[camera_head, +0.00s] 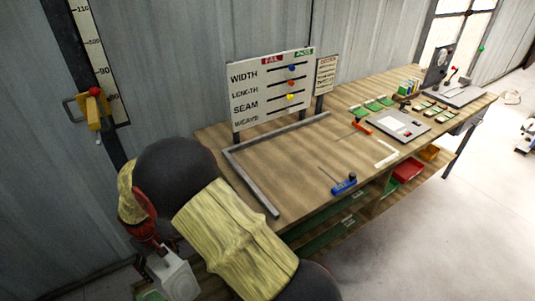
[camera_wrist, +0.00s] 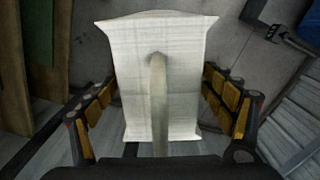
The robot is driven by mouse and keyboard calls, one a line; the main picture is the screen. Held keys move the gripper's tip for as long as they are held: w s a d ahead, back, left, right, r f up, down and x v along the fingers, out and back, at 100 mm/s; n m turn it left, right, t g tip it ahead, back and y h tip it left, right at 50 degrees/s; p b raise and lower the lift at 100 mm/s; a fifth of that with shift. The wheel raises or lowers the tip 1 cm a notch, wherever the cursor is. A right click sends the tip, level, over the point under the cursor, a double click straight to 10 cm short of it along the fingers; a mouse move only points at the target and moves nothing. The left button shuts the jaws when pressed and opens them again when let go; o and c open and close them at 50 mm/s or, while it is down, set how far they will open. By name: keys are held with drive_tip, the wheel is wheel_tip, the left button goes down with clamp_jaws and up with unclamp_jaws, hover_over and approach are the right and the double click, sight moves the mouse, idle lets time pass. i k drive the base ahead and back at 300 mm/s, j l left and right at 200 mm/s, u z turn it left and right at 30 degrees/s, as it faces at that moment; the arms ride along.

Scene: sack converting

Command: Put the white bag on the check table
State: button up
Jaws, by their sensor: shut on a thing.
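The white bag (camera_head: 176,278) hangs at the lower left in the head view, beside the near left end of the check table. In the wrist view the white bag (camera_wrist: 186,62) fills the middle, with a pale strip running down its centre. My gripper (camera_head: 148,247) is shut on the bag; in the wrist view the two fingers of my gripper (camera_wrist: 160,88) stand at its left and right sides. The check table (camera_head: 285,165) is a long wooden bench. My arm covers its near left corner and part of the gripper.
A grey L-shaped bar (camera_head: 252,183) lies on the table's left part, with bare wood inside it. A sign board (camera_head: 272,88) stands behind it. A blue-handled tool (camera_head: 343,185), a grey panel (camera_head: 398,125) and cards lie farther right. A wall ruler (camera_head: 98,55) stands left.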

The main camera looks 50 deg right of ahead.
sight(307, 154)
drive_tip(key=k+l+u, duration=0.2)
drive_tip(key=u, duration=0.3)
drive_tip(key=k+l+u, duration=0.25)
drive_tip(key=u, duration=0.25)
drive_tip(key=k+l+u, duration=0.1)
drive_tip(key=k+u, duration=0.15)
drive_tip(key=u, duration=0.25)
drive_tip(key=k+z, duration=0.15)
drive_tip(key=k, duration=0.3)
drive_tip(key=k+l+z, duration=0.1)
drive_tip(key=k+z, duration=0.2)
drive_tip(key=z, duration=0.2)
drive_tip(key=k+l+z, duration=0.2)
drive_tip(key=z, duration=0.3)
drive_tip(key=k+l+z, duration=0.3)
drive_tip(key=z, duration=0.2)
